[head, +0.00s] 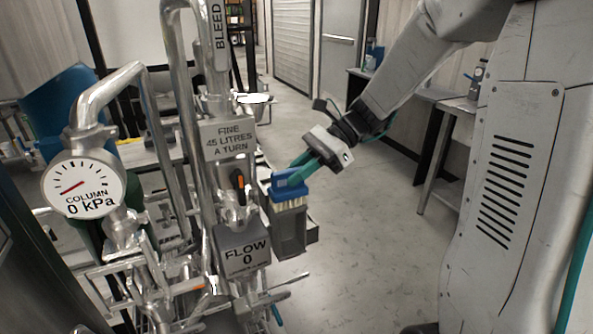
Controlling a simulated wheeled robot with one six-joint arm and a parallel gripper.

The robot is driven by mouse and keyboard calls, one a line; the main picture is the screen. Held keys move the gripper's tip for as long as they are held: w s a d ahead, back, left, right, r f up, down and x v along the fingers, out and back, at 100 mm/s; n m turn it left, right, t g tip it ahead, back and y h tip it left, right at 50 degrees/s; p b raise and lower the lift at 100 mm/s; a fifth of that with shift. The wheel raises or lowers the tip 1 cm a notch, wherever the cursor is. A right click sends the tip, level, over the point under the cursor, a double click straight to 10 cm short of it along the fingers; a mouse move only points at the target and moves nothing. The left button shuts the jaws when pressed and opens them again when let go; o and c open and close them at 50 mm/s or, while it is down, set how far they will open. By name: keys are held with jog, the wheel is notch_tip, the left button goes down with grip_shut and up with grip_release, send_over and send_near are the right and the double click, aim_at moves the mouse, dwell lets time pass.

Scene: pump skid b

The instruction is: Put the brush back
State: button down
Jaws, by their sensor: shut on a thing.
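The brush has a blue body (287,187) with pale bristles pointing down, right of the pipework in the middle of the head view. My gripper (304,166) reaches in from the upper right and its green fingers are shut on the brush. A grey open-topped holder (290,240) is on the side of the skid, directly below the bristles in the picture. The bristle ends appear at or just over its rim; I cannot tell whether they are inside it. The fingertips are partly hidden by the brush.
Steel pipework, a flow box (242,252) reading 0 and a plate marked "FINE 45 LITRES A TURN" (228,138) stand close left of the brush. A column gauge (84,186) reads 0 kPa. A bench (440,100) stands behind. The floor (375,240) to the right is clear.

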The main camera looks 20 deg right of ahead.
jog(key=c, duration=1.3)
grip_release()
jog(key=v, duration=0.7)
jog(key=shift+d+r, duration=0.15)
jog(key=shift+d, duration=0.2)
